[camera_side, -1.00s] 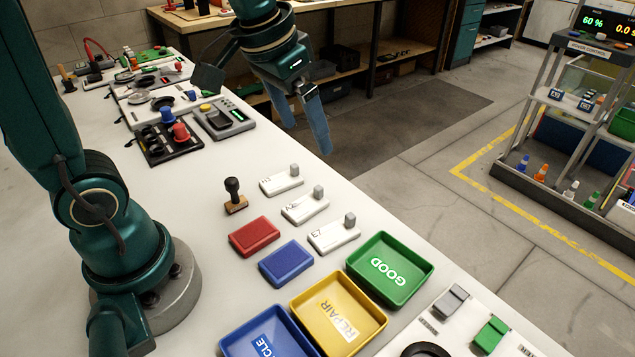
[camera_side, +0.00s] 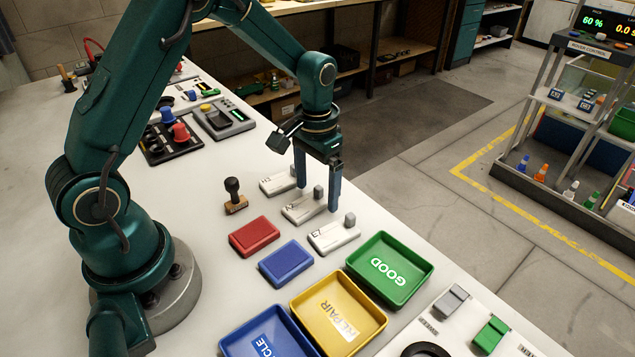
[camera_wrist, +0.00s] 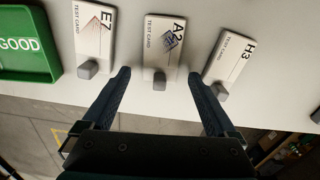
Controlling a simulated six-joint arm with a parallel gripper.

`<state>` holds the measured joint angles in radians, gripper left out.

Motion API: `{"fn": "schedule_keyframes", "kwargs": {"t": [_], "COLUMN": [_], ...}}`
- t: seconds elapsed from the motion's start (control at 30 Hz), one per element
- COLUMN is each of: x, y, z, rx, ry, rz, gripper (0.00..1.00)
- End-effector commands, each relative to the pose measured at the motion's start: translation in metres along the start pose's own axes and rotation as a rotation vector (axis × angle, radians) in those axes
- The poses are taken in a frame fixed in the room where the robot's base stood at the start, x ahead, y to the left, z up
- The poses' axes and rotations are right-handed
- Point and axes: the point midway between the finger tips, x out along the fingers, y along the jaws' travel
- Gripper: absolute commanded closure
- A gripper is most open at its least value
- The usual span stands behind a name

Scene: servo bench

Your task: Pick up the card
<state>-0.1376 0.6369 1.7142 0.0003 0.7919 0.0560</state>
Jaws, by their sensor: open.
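Three white test cards, each with a grey knob, lie in a row on the white bench. The middle card, marked A2 (camera_side: 302,209), also shows in the wrist view (camera_wrist: 163,45). The card marked E7 (camera_side: 330,238) is nearer the green tray, and in the wrist view (camera_wrist: 95,32) it is on the left. The H3 card (camera_side: 277,185) is at the far end, and on the right in the wrist view (camera_wrist: 230,57). My gripper (camera_side: 317,197) is open and empty above the A2 card. Its fingers (camera_wrist: 165,82) stand either side of A2's knob.
A green GOOD tray (camera_side: 390,272), a yellow REPAIR tray (camera_side: 338,312) and a blue tray (camera_side: 268,335) stand at the near end. Red (camera_side: 254,236) and blue (camera_side: 286,262) ink pads and a stamp (camera_side: 234,195) lie beside the cards. The bench edge is just behind the cards.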

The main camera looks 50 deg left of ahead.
Motion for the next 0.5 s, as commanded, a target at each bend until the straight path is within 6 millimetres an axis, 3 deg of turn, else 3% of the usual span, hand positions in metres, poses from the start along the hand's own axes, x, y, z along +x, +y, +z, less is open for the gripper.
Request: {"fn": "schedule_keyframes", "kwargs": {"t": [0.33, 0.37, 0.5], "x": [0.0073, 0.0072, 0.0071], "y": [0.0001, 0.0001, 0.0001], "z": [0.0001, 0.0001, 0.0], "rx": [0.0, 0.0, 0.0], "ry": [0.001, 0.001, 0.001], "rz": [0.0, 0.0, 0.0], "gripper": [0.07, 0.11, 0.65]}}
